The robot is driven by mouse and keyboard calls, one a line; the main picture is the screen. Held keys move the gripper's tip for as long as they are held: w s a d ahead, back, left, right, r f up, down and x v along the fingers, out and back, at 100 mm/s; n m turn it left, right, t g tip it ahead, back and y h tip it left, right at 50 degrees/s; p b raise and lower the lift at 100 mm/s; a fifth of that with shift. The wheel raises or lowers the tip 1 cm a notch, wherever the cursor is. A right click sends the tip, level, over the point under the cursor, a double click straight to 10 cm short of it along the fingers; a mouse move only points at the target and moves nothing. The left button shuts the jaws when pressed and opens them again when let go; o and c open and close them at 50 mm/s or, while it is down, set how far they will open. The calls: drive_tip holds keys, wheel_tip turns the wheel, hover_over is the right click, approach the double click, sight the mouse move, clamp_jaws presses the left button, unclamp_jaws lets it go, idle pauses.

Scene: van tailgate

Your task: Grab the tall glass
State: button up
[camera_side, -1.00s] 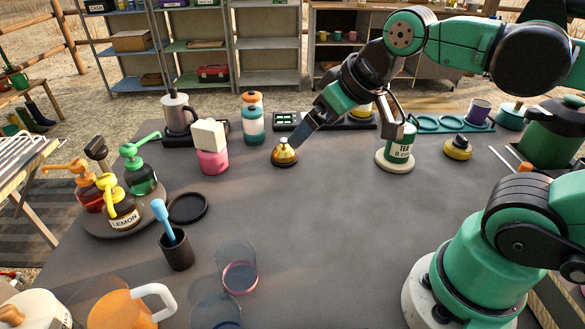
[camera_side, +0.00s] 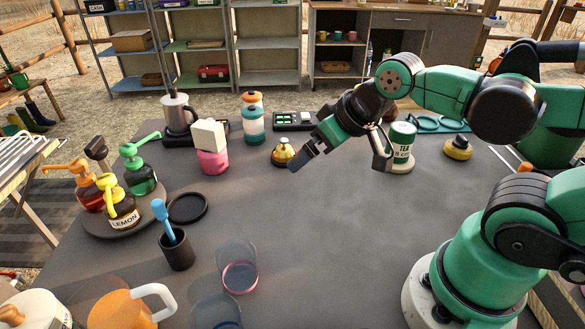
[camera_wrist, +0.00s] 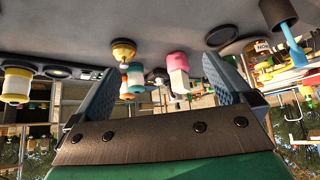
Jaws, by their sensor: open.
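Two clear glasses stand at the front of the table in the side view. One glass (camera_side: 239,276) has a pinkish band low on it. The other glass (camera_side: 215,312) has a dark blue base and is cut off by the lower picture edge. I cannot tell which is the taller. My gripper (camera_side: 301,160) is well behind and to the right of both, above the table near the brass bell (camera_side: 283,152). In the wrist view my gripper (camera_wrist: 157,92) has its fingers wide apart with nothing between them. I cannot make out either glass there.
A dark cup with a blue brush (camera_side: 177,248) and an orange mug (camera_side: 122,309) stand left of the glasses. A pump-bottle tray (camera_side: 150,218) is farther left. The tea tin (camera_side: 402,140) is beside my wrist. The table's centre is clear.

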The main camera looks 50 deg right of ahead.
drive_tip(key=m+g+y, duration=1.1)
drive_tip(key=g+y, duration=0.1)
drive_tip(key=g, duration=0.2)
hover_over(215, 317)
drive_tip(key=d, duration=0.4)
wheel_tip(215, 317, down, 6)
drive_tip(key=shift+x, duration=2.75)
drive_tip(key=shift+w+f, duration=0.15)
drive_tip(key=shift+w, duration=0.05)
drive_tip(key=c, duration=1.2)
